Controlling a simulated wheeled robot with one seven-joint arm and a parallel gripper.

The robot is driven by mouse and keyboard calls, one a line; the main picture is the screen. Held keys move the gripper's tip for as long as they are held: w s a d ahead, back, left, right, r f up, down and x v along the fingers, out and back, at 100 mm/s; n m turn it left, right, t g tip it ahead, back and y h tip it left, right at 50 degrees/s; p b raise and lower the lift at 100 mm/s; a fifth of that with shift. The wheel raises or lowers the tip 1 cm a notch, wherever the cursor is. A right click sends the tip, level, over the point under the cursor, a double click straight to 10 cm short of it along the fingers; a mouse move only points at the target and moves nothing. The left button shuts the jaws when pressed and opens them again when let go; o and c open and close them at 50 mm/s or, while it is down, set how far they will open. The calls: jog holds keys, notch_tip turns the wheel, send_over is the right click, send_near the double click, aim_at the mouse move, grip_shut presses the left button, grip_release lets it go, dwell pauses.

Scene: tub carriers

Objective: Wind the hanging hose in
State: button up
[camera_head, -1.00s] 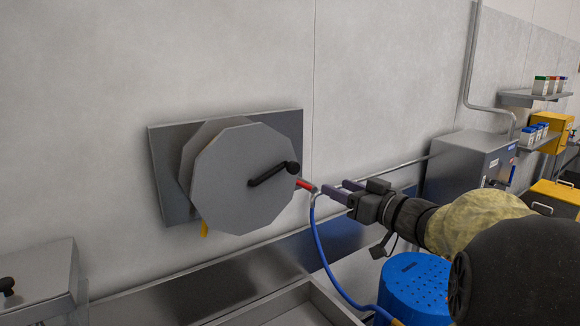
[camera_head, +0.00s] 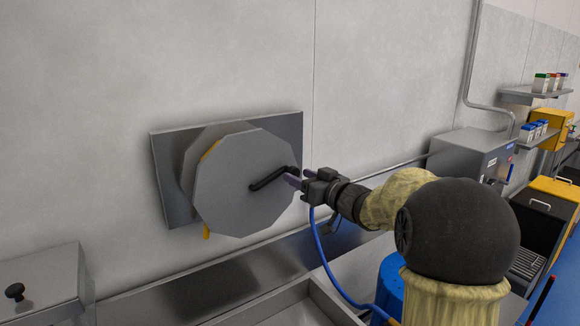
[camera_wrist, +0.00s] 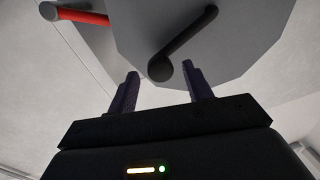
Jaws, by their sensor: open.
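A grey many-sided hose reel (camera_head: 235,205) is mounted on a metal plate on the wall. Its black crank (camera_head: 270,179) runs from the disc's middle toward the right rim. The crank's rounded end knob (camera_wrist: 160,68) shows in the wrist view, lined up between the fingertips. A short yellow hose end (camera_head: 206,231) hangs below the reel, and a yellow bit shows at its upper left. My gripper (camera_head: 298,177) is open at the crank's outer end, with a finger on each side. I cannot tell whether they touch the knob.
A blue hose (camera_head: 325,262) hangs right of the reel, below my gripper. A red handle (camera_wrist: 78,15) shows in the wrist view. A steel sink edge (camera_head: 290,290) lies below. A blue tub (camera_head: 391,285) stands behind my arm. A grey box (camera_head: 470,155) is on the right.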

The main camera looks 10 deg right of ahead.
aim_at(296, 175)
jog(key=p+x, duration=0.1)
jog(key=x, duration=0.3)
jog(key=shift+w+a, duration=0.2)
jog(key=shift+w, duration=0.15)
grip_shut()
